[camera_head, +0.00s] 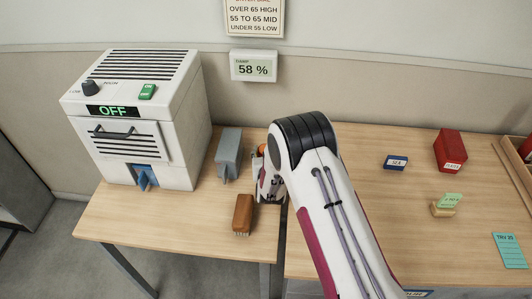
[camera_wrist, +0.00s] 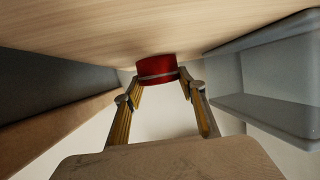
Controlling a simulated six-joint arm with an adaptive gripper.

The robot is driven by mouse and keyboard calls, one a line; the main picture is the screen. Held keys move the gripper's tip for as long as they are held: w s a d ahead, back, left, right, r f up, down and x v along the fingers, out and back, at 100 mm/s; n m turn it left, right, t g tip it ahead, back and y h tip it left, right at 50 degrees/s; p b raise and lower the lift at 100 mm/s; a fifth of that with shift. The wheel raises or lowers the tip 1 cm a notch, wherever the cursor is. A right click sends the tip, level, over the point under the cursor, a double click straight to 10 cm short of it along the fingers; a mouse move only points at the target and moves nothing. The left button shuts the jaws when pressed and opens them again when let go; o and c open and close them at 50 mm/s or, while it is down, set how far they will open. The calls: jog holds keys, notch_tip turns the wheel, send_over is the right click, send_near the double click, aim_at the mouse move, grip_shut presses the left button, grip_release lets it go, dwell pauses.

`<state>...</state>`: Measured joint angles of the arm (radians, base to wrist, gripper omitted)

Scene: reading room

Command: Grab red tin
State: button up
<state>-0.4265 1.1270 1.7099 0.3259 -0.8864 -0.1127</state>
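A round red tin (camera_wrist: 156,68) with a paler band near its rim shows in the wrist view, against the wooden table top. My gripper (camera_wrist: 160,80) has its two fingers apart, with the tips at the two sides of the tin. I cannot tell whether the tips press on it. In the head view my gripper (camera_head: 268,188) is low over the left table, partly behind my arm. I cannot make out the tin there.
A white machine (camera_head: 138,118) reading OFF is at the left.

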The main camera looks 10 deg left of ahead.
jog(key=shift+r, duration=0.2)
notch_tip(320, 180, up, 10)
jog(key=shift+f, duration=0.15)
dwell(0.8)
dwell(0.6)
